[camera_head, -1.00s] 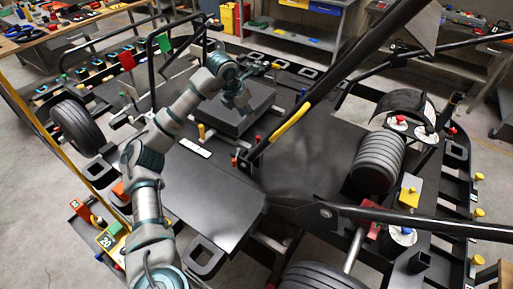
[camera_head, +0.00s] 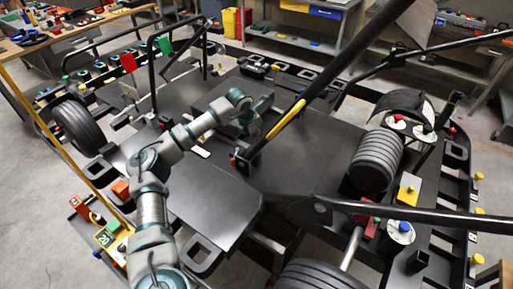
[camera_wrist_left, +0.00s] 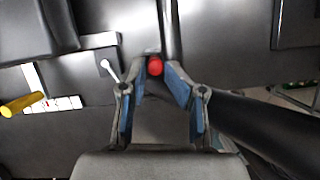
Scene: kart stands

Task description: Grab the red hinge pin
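The red hinge pin (camera_wrist_left: 155,66) shows as a small round red end in the left wrist view, beside a dark bar. My left gripper (camera_wrist_left: 156,74) has its two blue-padded fingers on either side of it, with a gap between the tips. I cannot tell whether a fingertip touches the pin. In the head view my left gripper (camera_head: 250,128) reaches down over the middle of the dark kart deck, close to the slanted black tube. My right gripper is in neither view.
A thick black tube with a yellow strip (camera_head: 286,119) slants up beside the gripper. A yellow-handled part (camera_wrist_left: 22,104) and a white label (camera_wrist_left: 62,103) lie to the left in the wrist view. The front deck (camera_head: 215,205) is clear.

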